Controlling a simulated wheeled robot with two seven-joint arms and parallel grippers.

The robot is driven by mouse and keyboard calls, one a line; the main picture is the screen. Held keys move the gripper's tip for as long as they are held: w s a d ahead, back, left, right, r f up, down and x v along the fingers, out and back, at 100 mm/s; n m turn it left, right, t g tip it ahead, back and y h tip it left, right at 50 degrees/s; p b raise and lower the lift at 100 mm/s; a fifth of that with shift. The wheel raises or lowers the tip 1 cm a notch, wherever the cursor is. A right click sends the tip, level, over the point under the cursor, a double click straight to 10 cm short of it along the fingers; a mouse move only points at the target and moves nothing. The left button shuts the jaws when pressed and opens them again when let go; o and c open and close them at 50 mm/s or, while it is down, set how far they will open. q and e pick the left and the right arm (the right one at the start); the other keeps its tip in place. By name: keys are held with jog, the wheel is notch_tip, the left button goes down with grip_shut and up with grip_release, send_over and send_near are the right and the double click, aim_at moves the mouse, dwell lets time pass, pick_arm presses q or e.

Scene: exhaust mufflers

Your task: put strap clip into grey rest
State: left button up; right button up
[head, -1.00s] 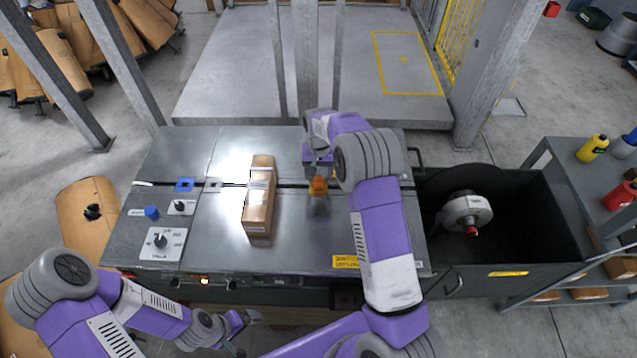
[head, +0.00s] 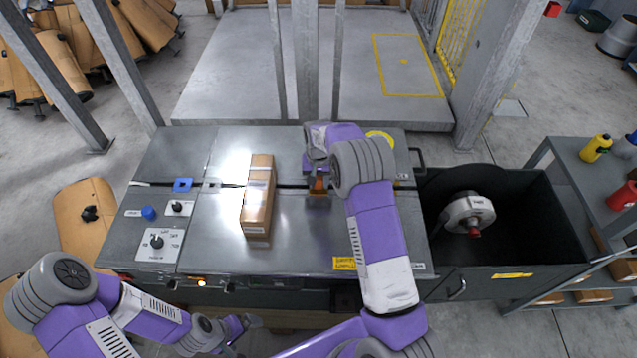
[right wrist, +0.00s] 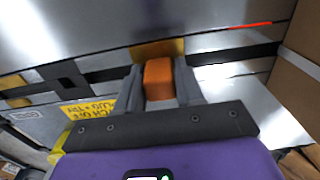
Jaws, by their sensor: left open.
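The strap clip is a small orange block (head: 318,186). My right gripper (head: 318,175) points down over the table's dark slot, right of the cardboard box. In the right wrist view the orange block (right wrist: 159,78) sits between my right fingers (right wrist: 159,88), which touch both sides. I cannot tell whether the clip touches the table. The grey rest (head: 212,184) is a small grey square at the slot, left of the box, beside a blue square rest (head: 183,185). My left gripper (head: 250,322) is open and empty at the table's front.
The tall cardboard box (head: 258,200) stands between the clip and the grey rest; it also shows in the right wrist view (right wrist: 300,75). A control panel (head: 158,244) is at front left. A dark bin (head: 545,205) adjoins the table's right. The table behind the slot looks clear.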

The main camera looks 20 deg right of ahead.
jog(key=c, duration=0.5)
notch_tip(320, 180, up, 10)
jog(key=p, duration=0.3)
jog(key=shift+a, duration=0.1)
jog(key=shift+s+a, duration=0.2)
jog(key=shift+s, duration=0.1)
jog(key=s+a+f+n, duration=0.1)
jog(key=s+a, duration=0.2)
jog(key=s, duration=0.2)
jog(key=s+a+f+n, duration=0.1)
jog(key=s+a+n, duration=0.1)
jog(key=s, duration=0.3)
jog(key=s+a+f+n, duration=0.1)
jog(key=s+a+n, duration=0.1)
jog(key=s+a, duration=0.2)
jog(key=shift+s, duration=0.7)
